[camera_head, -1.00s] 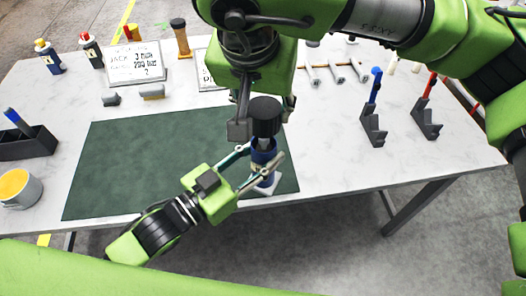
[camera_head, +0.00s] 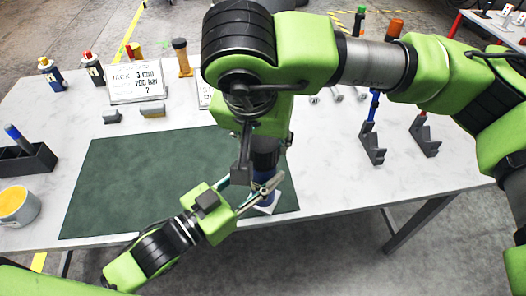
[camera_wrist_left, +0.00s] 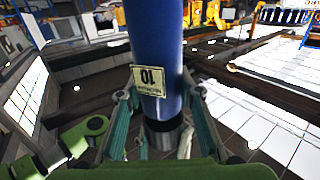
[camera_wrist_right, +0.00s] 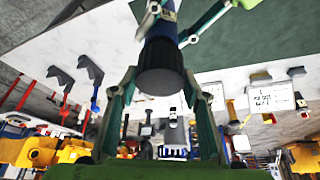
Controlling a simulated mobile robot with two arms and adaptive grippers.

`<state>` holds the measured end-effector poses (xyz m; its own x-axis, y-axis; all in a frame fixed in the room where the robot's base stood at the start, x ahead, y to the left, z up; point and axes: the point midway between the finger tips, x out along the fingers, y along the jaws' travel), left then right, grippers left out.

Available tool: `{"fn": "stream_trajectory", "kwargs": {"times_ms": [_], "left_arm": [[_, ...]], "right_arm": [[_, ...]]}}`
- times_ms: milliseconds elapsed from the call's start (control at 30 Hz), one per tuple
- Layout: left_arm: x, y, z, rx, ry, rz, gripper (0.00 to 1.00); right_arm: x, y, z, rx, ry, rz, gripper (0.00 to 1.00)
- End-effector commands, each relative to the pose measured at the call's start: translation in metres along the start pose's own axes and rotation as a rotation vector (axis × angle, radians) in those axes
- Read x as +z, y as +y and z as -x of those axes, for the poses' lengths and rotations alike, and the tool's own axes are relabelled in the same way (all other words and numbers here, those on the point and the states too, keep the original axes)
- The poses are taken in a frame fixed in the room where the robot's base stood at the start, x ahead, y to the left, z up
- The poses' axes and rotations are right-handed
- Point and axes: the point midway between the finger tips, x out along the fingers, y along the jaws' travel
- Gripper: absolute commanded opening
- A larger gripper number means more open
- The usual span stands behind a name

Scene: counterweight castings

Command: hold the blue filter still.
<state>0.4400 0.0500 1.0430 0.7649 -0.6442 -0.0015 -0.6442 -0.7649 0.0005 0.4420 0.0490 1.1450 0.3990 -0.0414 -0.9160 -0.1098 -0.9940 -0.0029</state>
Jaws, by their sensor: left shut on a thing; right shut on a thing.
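In the left wrist view the filter (camera_wrist_left: 157,45) is a blue cylinder with a pale label, between the fingers. My left gripper (camera_head: 262,179) is shut on it from the front left. My right gripper (camera_head: 264,152) is shut on a dark round cap (camera_head: 265,151) at the top of the filter. The right wrist view shows the cap (camera_wrist_right: 160,78) against the blue body.
The green mat (camera_head: 140,185) is mostly bare. A dark bin (camera_head: 25,160) and a yellow-filled tin (camera_head: 15,205) stand at the left. Signs (camera_head: 137,82), bottles and grey blocks line the back. Dark brackets (camera_head: 371,148) with upright handles stand at the right.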

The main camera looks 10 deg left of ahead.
Motion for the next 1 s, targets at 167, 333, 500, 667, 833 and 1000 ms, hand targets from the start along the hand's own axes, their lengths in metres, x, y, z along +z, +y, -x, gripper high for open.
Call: {"fn": "stream_trajectory", "kwargs": {"times_ms": [167,333,500,667,833,1000], "left_arm": [[-0.003,0.000,0.000,0.001,0.006,-0.001,0.00],[-0.003,0.000,0.000,0.001,0.006,-0.001,0.00],[-0.003,0.000,0.000,0.001,0.006,-0.001,0.00],[-0.003,0.000,0.000,0.001,0.006,-0.001,0.00],[-0.003,0.000,0.000,0.001,0.006,-0.001,0.00],[-0.003,0.000,0.000,0.001,0.006,-0.001,0.00]], "right_arm": [[0.000,0.000,0.000,0.000,-0.001,-0.001,0.28],[0.001,0.000,-0.002,0.000,-0.001,-0.001,0.28],[0.004,0.000,-0.010,0.000,-0.002,-0.001,0.28],[0.007,0.000,-0.017,0.000,-0.002,-0.002,0.28],[0.007,0.000,-0.017,0.000,-0.001,-0.002,0.28],[0.007,0.000,-0.017,0.000,-0.001,-0.001,0.28]]}}
